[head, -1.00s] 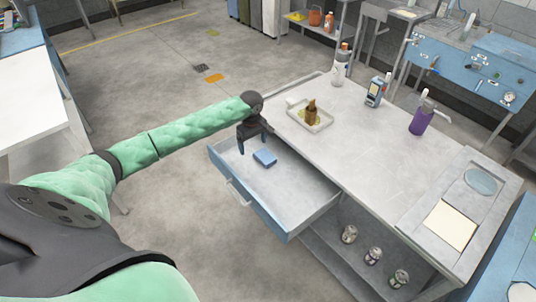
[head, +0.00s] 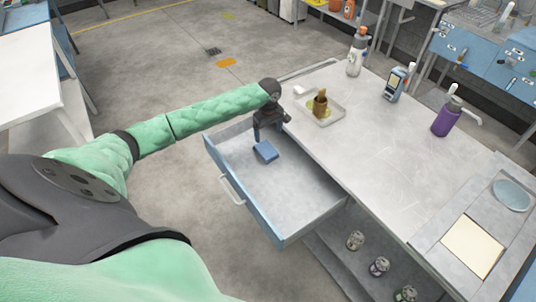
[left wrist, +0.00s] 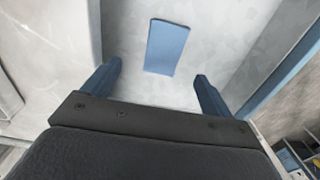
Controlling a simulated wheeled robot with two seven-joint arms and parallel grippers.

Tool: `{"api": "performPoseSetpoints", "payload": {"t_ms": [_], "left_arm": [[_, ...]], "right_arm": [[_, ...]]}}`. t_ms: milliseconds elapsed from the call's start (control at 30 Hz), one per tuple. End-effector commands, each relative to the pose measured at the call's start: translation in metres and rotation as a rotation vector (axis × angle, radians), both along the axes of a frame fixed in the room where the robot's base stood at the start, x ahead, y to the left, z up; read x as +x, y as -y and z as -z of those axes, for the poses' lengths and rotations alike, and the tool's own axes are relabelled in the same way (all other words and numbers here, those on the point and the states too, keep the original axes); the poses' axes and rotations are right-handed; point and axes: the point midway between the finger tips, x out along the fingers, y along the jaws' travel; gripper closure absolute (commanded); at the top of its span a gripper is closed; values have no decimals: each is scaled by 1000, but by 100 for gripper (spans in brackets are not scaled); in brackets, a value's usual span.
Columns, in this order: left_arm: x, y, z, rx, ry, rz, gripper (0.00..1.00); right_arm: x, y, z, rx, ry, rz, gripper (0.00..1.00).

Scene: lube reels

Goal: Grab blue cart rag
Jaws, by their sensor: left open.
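The blue rag (head: 265,152) is a small folded rectangle lying in the open drawer (head: 290,190) of the cart, near the drawer's far left end. It also shows in the left wrist view (left wrist: 167,47), flat on the pale drawer floor. My left gripper (head: 266,138) is over the drawer, just above the rag in the head view. In the left wrist view its two blue fingers (left wrist: 156,85) are spread wide and empty, with the rag ahead of them and between their lines. My right gripper is not in view.
The cart top (head: 385,150) is beside the gripper. It carries a tray (head: 338,112) with a brown item, a white bottle (head: 356,55), a blue handheld device (head: 395,84) and a purple bottle (head: 446,118). Cans (head: 379,266) stand on the shelf below.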

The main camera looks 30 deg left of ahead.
Motion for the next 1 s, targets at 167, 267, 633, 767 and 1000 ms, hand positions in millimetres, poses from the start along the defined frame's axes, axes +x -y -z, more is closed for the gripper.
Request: {"api": "performPoseSetpoints", "payload": {"t_ms": [167, 267, 633, 767, 1000], "left_arm": [[0, 0, 24, 0, 0, 0, 15], [0, 0, 27, 0, 0, 0, 15], [-1, -1, 52, 0, -2, 0, 15], [-2, -2, 58, 1, -2, 1, 15], [-6, -9, 80, 1, -2, -1, 15]], "right_arm": [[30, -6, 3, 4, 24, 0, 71], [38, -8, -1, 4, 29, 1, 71], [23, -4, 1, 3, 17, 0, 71], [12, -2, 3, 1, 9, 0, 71], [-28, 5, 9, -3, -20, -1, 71]]}}
